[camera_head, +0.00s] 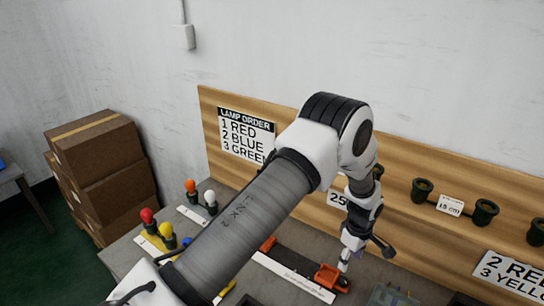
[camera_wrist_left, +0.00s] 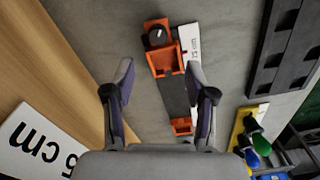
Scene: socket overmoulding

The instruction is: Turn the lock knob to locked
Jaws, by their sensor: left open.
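The lock knob (camera_wrist_left: 157,37) is a round black knob with a white pointer mark, at the far end of an orange fixture (camera_wrist_left: 163,62) in the left wrist view. I cannot tell whether its setting is locked. In the head view the orange fixture (camera_head: 327,277) sits on the bench, with the dark knob (camera_head: 343,283) small at its right side. My left gripper (camera_wrist_left: 160,78) is open and empty, its fingers spread to either side of the fixture, apart from the knob. In the head view the gripper (camera_head: 347,262) is just above the fixture. My right gripper is not in view.
A dark rail joins the knob end to another orange end piece (camera_wrist_left: 182,126), with a white label strip (camera_head: 293,277) alongside. A wooden board (camera_head: 405,215) with dark green sockets (camera_head: 422,190) stands behind. Colored lamps (camera_head: 190,186) stand at left. A black tray (camera_wrist_left: 285,45) lies beside.

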